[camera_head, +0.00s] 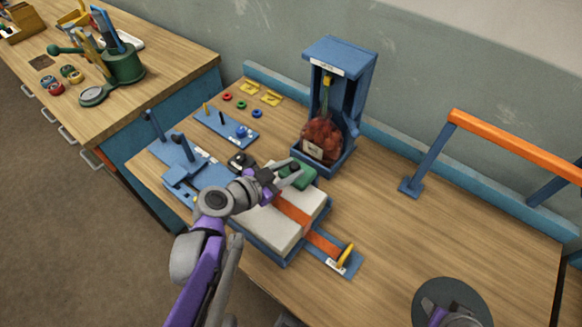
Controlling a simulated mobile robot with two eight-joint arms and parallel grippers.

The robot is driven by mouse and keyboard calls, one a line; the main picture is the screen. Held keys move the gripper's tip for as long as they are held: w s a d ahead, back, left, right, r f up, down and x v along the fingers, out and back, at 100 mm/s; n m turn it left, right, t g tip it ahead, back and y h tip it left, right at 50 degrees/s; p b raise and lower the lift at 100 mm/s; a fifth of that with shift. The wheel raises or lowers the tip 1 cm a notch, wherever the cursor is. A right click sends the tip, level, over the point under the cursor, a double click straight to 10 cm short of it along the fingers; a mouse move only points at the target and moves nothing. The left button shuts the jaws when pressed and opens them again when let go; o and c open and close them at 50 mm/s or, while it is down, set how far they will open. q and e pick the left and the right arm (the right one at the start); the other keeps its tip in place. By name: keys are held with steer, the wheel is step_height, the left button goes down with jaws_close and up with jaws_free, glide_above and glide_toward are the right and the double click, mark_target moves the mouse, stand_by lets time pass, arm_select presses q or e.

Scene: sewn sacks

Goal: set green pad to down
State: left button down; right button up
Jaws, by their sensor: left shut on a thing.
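The green pad (303,176) is at the back end of a blue frame on the table, beside a white block with an orange band (291,209). My left gripper (291,172) reaches in from the lower left and is shut on the green pad. Its fingers cover part of the pad, so the exact grip and the pad's underside are hidden. A grey and purple part of my own body shows at the bottom right, but no right gripper fingers can be made out there.
A blue stand (344,72) with a red-brown sack (322,139) stands just behind the pad. Blue fixtures (176,157) and small coloured rings lie to the left. An orange rail (515,145) stands at the right. The right middle of the table is clear.

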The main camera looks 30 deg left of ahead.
stand_by(0.4)
arm_select(q)
steer(key=c, duration=0.6)
jaws_free()
steer(key=shift+o, duration=0.2)
